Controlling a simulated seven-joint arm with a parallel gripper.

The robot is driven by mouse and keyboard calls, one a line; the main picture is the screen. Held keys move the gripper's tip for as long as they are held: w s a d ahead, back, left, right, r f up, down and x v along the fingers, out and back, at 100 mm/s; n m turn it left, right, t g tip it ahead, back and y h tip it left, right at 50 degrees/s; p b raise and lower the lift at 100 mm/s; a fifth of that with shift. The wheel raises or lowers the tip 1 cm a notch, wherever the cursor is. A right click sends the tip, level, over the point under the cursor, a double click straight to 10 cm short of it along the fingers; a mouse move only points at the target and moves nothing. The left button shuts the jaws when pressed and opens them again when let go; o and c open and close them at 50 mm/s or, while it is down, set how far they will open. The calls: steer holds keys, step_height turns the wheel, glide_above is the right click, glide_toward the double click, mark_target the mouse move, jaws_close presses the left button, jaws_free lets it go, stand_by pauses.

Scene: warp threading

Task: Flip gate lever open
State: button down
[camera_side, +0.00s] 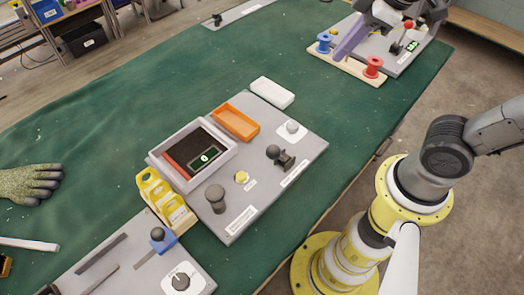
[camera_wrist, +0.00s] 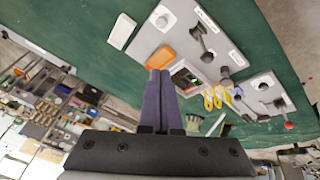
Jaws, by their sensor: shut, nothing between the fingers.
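My gripper (camera_side: 341,55) is at the back right of the side view, over a board with spools. Its two purple fingers are together and empty; they also show shut in the wrist view (camera_wrist: 159,80). A lever with a red ball (camera_side: 408,25) stands on the grey back panel (camera_side: 398,62), just right of my gripper and apart from the fingertips. A black lever-like handle (camera_side: 280,156) sits on the middle grey panel (camera_side: 318,147), well away from my gripper. Labels are too small to read, so I cannot tell which is the gate lever.
A blue spool (camera_side: 324,43) and a red spool (camera_side: 373,67) stand on a wooden board beside my gripper. The middle panel holds an orange tray (camera_side: 236,122) and a screen box. Yellow holders (camera_side: 165,199) stand beside it.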

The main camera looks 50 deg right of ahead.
mark_target(279, 156)
steer(key=w+a+f+n+g, duration=0.1)
steer(key=w+a+f+n, duration=0.15)
steer(key=a, duration=0.25)
steer(key=w+a+f+n+g, duration=0.1)
steer(key=w+a+n, duration=0.2)
steer(key=w+a, duration=0.15)
steer(key=s+a+f+n+g, duration=0.2)
steer(key=a+f, duration=0.5)
steer(key=a, duration=0.4)
steer(key=shift+s+n+h, duration=0.25)
steer(key=shift+n+h, duration=0.05)
steer(key=shift+n, duration=0.55)
steer(key=shift+d+f, duration=0.1)
steer(key=shift+f, duration=0.05)
steer(key=d+f, duration=0.3)
steer(key=f, duration=0.5)
steer(key=shift+d+f, duration=0.2)
steer(key=shift+d, duration=0.15)
steer(key=shift+d+r, duration=0.2)
steer(key=shift+d, duration=0.05)
